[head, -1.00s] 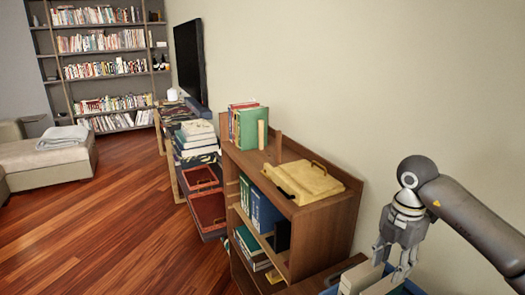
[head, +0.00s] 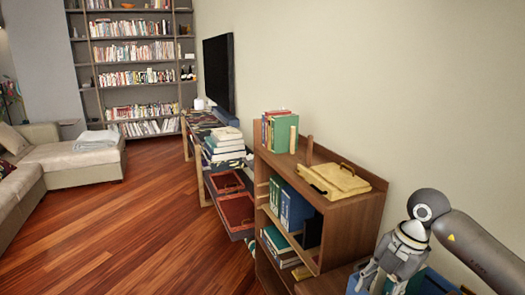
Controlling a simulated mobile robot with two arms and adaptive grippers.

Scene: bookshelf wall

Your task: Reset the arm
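My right arm comes in from the right edge in the head view. Its grey gripper (head: 382,279) points down at the lower right, over a blue container, and its fingers look spread apart. The fingertips are close to the bottom edge of the picture, and I see nothing clearly held between them. My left arm and gripper are not in view.
A wooden shelf unit (head: 345,212) stands just left of my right gripper, with books (head: 280,131) and a yellow tray (head: 333,180) on top. The blue container (head: 432,284) lies below the gripper. The wooden floor (head: 130,220) at left is clear.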

